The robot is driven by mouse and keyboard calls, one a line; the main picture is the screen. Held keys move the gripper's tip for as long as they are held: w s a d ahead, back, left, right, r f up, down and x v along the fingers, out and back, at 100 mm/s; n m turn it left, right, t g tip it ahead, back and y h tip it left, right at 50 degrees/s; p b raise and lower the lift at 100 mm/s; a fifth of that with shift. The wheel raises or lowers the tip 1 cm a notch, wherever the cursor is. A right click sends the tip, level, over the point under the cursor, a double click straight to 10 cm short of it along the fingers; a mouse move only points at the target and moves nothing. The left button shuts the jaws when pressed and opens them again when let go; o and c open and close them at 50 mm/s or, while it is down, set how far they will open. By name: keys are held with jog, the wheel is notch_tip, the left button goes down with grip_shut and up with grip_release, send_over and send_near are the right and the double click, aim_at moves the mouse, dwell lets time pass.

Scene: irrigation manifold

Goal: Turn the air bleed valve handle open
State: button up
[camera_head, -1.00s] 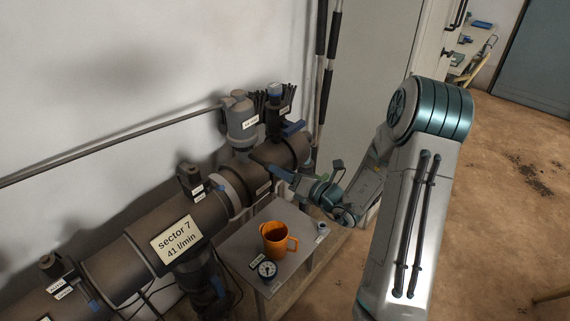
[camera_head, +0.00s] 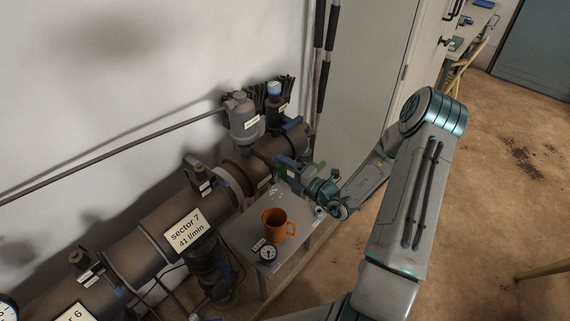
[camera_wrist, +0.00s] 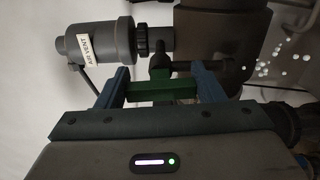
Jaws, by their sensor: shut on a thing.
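The air bleed valve has a green handle (camera_wrist: 160,91) with a dark knob-like stem above it in the wrist view. My gripper (camera_wrist: 161,72) has its two blue fingers on either side of the green handle and is shut on it. In the head view my gripper (camera_head: 292,171) is at the pipe's side, above the small table. The grey air vent canister (camera_wrist: 95,42) lies beside the valve in the wrist view and stands on the pipe in the head view (camera_head: 242,112). White droplets (camera_wrist: 285,48) hang in the air near the valve.
An orange mug (camera_head: 274,224) and a small gauge (camera_head: 267,252) stand on the small table (camera_head: 241,232) below my gripper. The thick brown pipe (camera_head: 158,228) runs along the wall. Open floor lies to the right.

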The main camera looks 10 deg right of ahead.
jog(key=shift+m, duration=0.4)
jog(key=o, duration=1)
jog(key=shift+d, duration=0.1)
jog(key=b+v, duration=0.2)
jog(key=v, duration=1.1)
jog(key=shift+s+d, duration=0.2)
jog(key=shift+s, duration=0.15)
